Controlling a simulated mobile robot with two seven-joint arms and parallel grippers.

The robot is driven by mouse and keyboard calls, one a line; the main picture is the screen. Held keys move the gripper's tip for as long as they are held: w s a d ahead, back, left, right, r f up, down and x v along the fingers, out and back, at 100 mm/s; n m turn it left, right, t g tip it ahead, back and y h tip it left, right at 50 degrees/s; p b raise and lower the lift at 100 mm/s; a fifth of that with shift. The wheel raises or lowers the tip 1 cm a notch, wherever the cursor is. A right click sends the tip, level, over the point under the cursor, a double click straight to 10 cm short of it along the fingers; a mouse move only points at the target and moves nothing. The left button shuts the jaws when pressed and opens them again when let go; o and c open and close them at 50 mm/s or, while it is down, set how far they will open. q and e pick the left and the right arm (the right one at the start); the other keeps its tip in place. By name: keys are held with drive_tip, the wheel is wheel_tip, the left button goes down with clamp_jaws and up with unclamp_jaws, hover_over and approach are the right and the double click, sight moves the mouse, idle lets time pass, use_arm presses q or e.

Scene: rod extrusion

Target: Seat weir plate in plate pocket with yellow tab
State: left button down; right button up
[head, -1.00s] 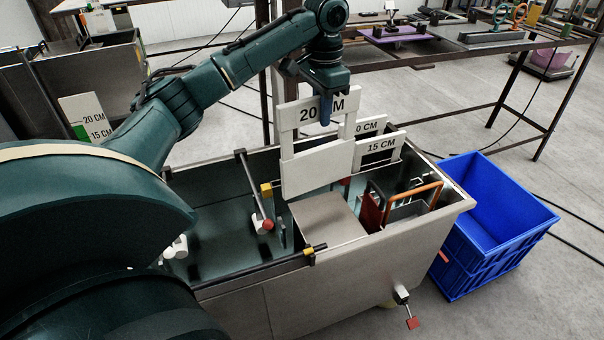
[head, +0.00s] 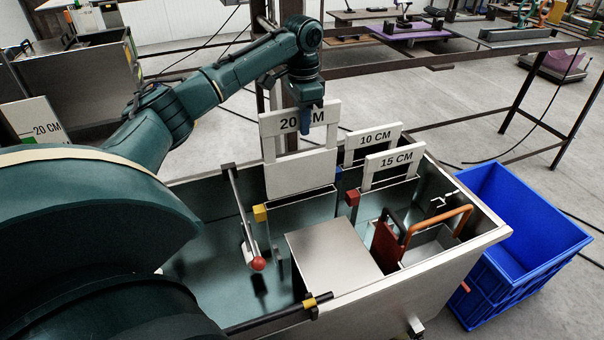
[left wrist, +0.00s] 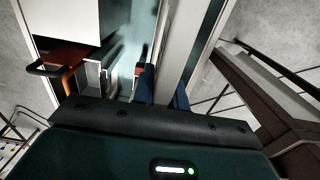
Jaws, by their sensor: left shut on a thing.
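My left gripper (head: 312,108) is shut on the top bar of the white 20 CM weir plate (head: 300,172). The plate hangs upright over the far side of the metal tank (head: 455,262). Its lower left corner is near the yellow tab (head: 260,213), just above and right of it in the picture. A dark edge runs under the plate; I cannot tell whether the plate is inside the pocket or above it. The left fingers (left wrist: 165,88) show in the left wrist view, at a pale upright strip. My right gripper is not in view.
The 10 CM plate (head: 376,140) and 15 CM plate (head: 392,163) stand right of the held plate, near a blue tab (head: 338,173) and a red tab (head: 352,198). A red-knobbed lever (head: 257,264) is left of a metal box (head: 333,258). A blue crate (head: 520,225) stands right.

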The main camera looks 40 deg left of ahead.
use_arm(q)
wheel_tip(320, 180, down, 15)
drive_tip(key=shift+r+b, duration=0.1)
drive_tip(key=shift+b, duration=0.95)
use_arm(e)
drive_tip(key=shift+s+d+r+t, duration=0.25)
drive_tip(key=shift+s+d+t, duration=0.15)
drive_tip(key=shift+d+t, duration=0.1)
use_arm(q)
drive_tip(key=shift+f, duration=0.25)
drive_tip(key=c, duration=1.7)
unclamp_jaws()
drive_tip(key=shift+f, duration=0.1)
drive_tip(key=o, duration=0.3)
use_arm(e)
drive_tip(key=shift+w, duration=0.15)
